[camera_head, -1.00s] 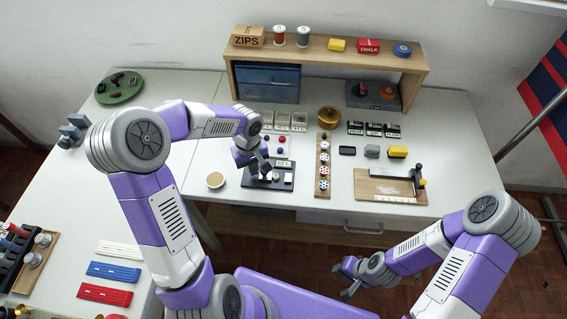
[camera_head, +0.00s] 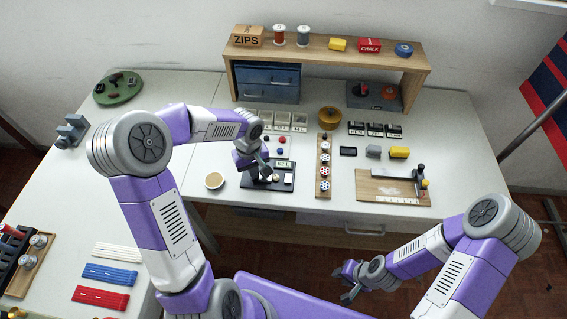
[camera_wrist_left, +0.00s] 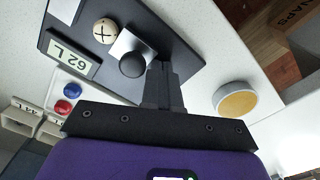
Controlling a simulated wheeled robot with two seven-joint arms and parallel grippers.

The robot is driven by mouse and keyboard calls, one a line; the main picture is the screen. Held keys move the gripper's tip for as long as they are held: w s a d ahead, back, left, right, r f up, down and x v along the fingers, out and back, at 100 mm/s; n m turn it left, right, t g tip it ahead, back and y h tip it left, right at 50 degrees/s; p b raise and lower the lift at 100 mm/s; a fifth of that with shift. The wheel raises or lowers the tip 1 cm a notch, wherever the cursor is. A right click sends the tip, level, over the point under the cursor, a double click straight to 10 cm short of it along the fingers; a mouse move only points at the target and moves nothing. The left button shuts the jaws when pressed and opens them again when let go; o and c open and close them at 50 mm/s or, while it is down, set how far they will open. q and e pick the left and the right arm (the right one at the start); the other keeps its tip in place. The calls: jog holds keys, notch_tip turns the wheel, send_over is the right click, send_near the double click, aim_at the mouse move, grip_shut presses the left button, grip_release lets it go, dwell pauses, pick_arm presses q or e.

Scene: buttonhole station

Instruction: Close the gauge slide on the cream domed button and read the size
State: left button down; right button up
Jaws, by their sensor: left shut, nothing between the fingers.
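The button gauge has a dark base (camera_wrist_left: 187,57) on the white table; it also shows in the head view (camera_head: 250,184). The cream domed button (camera_wrist_left: 104,31), with a dark cross mark, lies on the base beside the metal slide (camera_wrist_left: 122,45). Button and slide look very close; I cannot tell whether they touch. The slide carries a dark round knob (camera_wrist_left: 132,64). A lit display (camera_wrist_left: 68,57) shows tilted characters, looking like 29 and a letter. My left gripper (camera_wrist_left: 160,72) is shut and empty, fingertips beside the knob. My right gripper (camera_head: 347,281) looks open, away from the table.
A round cork-topped dish (camera_wrist_left: 236,101) stands beside the gauge. Red and blue buttons (camera_wrist_left: 62,108) lie near the display. In the head view, a wooden strip of buttons (camera_head: 324,180) and a wooden board (camera_head: 380,190) stand to the right. A shelf (camera_head: 330,58) stands behind.

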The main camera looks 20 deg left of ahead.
pick_arm(q)
jog(key=shift+w+d+b, duration=0.25)
jog(key=shift+d+b, duration=0.05)
jog(key=shift+d, duration=0.55)
jog(key=shift+s+a, duration=0.1)
jog(key=shift+a, duration=0.15)
dwell(0.5)
notch_tip(320, 180, up, 7)
jog(key=p, duration=0.5)
dwell(0.5)
jog(key=shift+s, duration=0.1)
dwell(0.4)
